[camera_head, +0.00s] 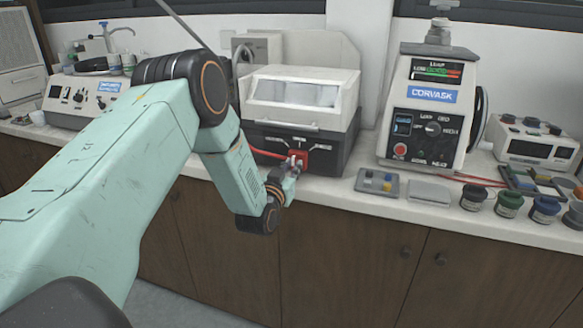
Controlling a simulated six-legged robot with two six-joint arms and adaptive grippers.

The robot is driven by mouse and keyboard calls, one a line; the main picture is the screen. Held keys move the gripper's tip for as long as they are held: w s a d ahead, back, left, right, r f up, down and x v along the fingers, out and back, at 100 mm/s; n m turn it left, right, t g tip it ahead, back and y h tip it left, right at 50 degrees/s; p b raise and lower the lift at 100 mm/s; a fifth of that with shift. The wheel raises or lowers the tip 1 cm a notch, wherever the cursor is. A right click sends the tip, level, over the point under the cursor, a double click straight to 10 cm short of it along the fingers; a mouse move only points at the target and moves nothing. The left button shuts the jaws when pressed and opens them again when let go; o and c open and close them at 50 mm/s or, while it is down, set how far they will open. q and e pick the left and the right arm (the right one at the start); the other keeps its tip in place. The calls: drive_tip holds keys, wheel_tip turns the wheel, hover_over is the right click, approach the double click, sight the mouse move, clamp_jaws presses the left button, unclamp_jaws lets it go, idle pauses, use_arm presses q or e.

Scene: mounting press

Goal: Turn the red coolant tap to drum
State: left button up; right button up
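The red coolant tap (301,155) is on the front of a black-based machine with a pale, windowed hood (300,92). A red line runs to it from the left. My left arm reaches across from the left, and my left gripper (294,165) is right at the tap, in front of its lower part. The gripper looks small and partly covers the tap. I cannot tell whether its fingers are closed on the handle or only beside it. The tap's markings are too small to read. My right gripper is out of view.
The Corvask press (432,105) stands right of the hooded machine. A small grey tray (381,182) and a flat pale block (429,191) lie on the counter between them and the front edge. Several jars (509,204) stand at the right. Cabinet doors (345,255) fill the space below.

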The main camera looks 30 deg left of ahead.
use_arm(q)
drive_tip(key=o, duration=0.4)
drive_tip(key=shift+w+f, duration=0.1)
drive_tip(key=v, duration=1.2)
idle(0.3)
